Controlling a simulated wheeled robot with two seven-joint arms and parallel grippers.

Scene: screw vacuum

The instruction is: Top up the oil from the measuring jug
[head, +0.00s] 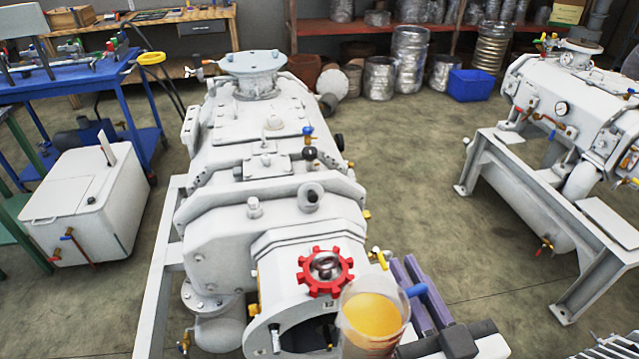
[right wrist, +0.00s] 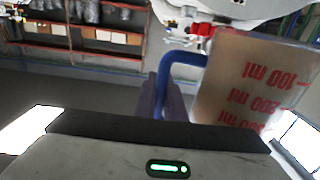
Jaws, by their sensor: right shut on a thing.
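The measuring jug (head: 372,318) is clear, with yellow-orange oil inside and a blue handle (right wrist: 176,68). My right gripper (head: 418,290), with purple fingers, is shut on the jug's blue handle. A red handwheel-like cap (head: 325,271) sits on the pump's front housing, just up and left of the jug. My left gripper is not in view.
A second pump on a stand (head: 570,110) is at the right. A white box tank (head: 85,205) and blue cart (head: 75,80) are at the left. The floor between the pumps is clear.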

